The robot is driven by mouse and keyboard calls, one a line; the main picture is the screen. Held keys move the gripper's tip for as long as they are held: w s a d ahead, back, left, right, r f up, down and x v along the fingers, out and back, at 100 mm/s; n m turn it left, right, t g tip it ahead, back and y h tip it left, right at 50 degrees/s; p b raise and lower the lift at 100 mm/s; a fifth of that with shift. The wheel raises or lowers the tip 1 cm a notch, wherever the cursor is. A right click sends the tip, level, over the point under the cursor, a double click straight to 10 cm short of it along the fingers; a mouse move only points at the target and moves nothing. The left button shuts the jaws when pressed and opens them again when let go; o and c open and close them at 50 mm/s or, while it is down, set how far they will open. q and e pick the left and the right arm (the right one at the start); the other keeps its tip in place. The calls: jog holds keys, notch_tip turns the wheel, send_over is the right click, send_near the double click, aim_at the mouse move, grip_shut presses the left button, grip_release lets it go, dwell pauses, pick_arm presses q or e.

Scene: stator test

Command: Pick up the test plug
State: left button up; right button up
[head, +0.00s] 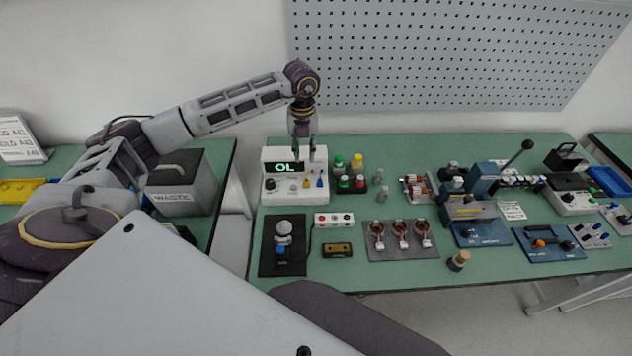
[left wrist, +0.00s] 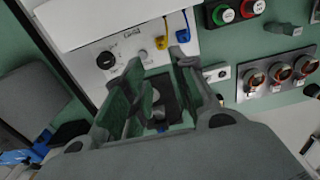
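My left gripper (head: 302,150) points down above the white meter (head: 268,190), whose display reads OL. Its fingers (left wrist: 150,95) are spread with nothing between them. A blue plug (head: 306,183) and a yellow plug (head: 320,181) sit on the meter's front; both show in the left wrist view, blue (left wrist: 182,36) and yellow (left wrist: 162,42). Small grey plug-like pieces (head: 383,194) stand on the table to the right. A grey and blue piece (head: 282,240) is on a black mat (head: 267,262). I cannot tell which is the test plug. My right gripper is not in view.
Three copper-wound stators (head: 400,227) rest on a grey mat (head: 385,254). Red, green and yellow capped pieces (head: 357,160) stand beside the meter. A button box (head: 333,220) is in front. A waste bin (head: 182,183) is at left; blue fixtures (head: 480,233) fill the right.

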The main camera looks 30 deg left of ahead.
pick_arm(q)
jog(key=p, duration=0.1)
send_over(306, 179)
notch_tip(306, 179, down, 7)
jog(key=shift+s, duration=0.1)
jog(key=shift+f, duration=0.7)
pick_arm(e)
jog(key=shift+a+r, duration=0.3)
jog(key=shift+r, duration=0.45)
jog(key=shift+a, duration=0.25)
